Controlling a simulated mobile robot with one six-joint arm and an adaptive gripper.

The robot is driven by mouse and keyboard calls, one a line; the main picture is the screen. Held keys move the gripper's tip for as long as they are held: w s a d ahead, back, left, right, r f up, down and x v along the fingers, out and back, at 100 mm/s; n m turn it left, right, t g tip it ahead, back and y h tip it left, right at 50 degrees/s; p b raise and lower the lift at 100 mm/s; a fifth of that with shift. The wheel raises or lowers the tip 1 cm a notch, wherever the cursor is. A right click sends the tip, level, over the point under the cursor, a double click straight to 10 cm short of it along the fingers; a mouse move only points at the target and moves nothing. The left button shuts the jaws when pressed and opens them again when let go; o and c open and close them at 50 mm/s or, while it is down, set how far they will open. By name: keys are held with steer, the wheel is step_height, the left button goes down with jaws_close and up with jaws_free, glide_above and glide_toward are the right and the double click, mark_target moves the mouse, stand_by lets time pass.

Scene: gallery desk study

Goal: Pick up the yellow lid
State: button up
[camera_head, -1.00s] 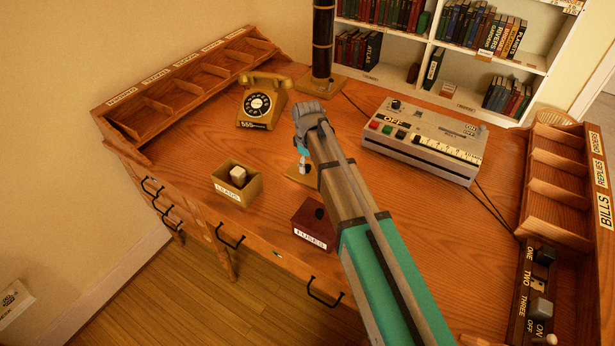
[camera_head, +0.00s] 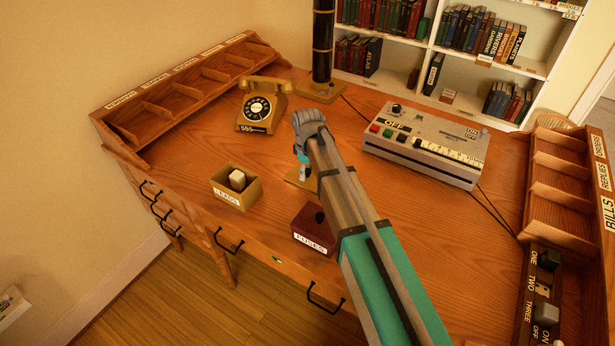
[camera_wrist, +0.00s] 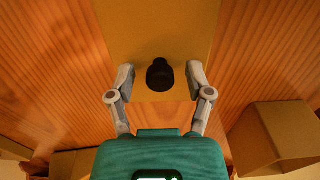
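The yellow lid (camera_wrist: 160,30) is a flat ochre panel with a black knob (camera_wrist: 160,75), lying on the wooden desk in the wrist view. My gripper (camera_wrist: 160,82) points down over the lid and is open. Its two grey fingers stand to the left and right of the knob, with a gap on each side. In the head view my gripper (camera_head: 303,172) is just above the lid. Exact fingertip height is hard to tell.
An open yellow box labelled LEADS (camera_head: 228,197), holding a pale block, stands left of the lid. A dark red FUSES box (camera_head: 311,240) is in front. A telephone (camera_head: 258,106), a black column (camera_head: 322,45) and a grey keyed machine (camera_head: 425,145) stand behind.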

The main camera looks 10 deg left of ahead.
jaws_close()
steer(key=shift+r, duration=0.25)
step_height(320, 180, up, 2)
steer(key=p, duration=0.2)
steer(key=shift+r+p, duration=0.1)
steer(key=shift+p, duration=0.2)
steer(key=s+r+p, duration=1)
steer(key=s, duration=0.4)
steer(key=shift+d+r, duration=0.2)
steer(key=shift+d, duration=0.1)
